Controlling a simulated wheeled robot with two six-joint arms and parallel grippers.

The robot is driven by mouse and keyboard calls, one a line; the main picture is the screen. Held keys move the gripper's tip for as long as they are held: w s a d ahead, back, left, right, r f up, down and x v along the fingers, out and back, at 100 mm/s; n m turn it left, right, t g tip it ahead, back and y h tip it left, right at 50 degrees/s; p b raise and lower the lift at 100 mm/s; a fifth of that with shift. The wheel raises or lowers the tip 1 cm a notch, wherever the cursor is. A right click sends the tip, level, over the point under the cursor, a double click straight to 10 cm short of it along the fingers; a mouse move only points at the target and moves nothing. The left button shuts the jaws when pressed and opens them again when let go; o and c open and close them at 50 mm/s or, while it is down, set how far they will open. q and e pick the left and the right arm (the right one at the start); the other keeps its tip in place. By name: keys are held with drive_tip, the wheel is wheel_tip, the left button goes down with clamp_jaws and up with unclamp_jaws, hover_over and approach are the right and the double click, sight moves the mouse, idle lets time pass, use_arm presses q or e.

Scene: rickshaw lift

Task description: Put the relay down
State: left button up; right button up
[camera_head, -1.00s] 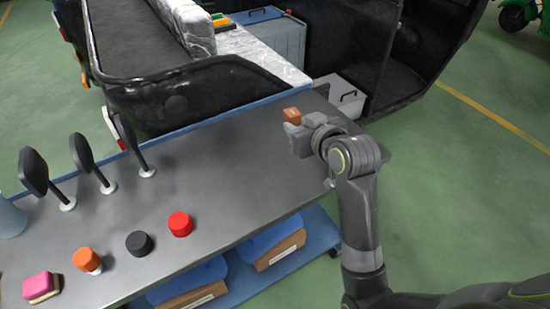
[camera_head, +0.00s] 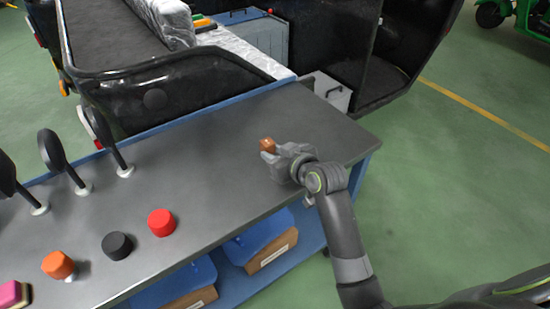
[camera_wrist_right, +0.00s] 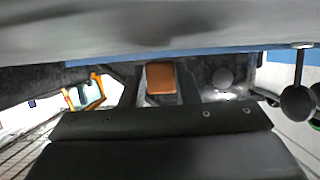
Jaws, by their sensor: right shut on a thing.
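The relay, a small orange-brown block (camera_head: 268,145), is between the fingers of my right gripper (camera_head: 273,154). The gripper is shut on it, above the right part of the grey table top (camera_head: 230,190). I cannot tell whether the relay touches the table. In the right wrist view the relay (camera_wrist_right: 161,78) sits between the two dark fingers (camera_wrist_right: 160,88). My left gripper is not in view.
On the table stand a red cap (camera_head: 161,222), a black cap (camera_head: 117,245), an orange cap (camera_head: 58,265), a pink block (camera_head: 13,294) and several black mirrors (camera_head: 52,150). A black rickshaw body (camera_head: 180,85) stands behind. The table around the gripper is clear.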

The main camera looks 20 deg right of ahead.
drive_tip(key=shift+f, duration=0.7)
drive_tip(key=shift+f, duration=0.15)
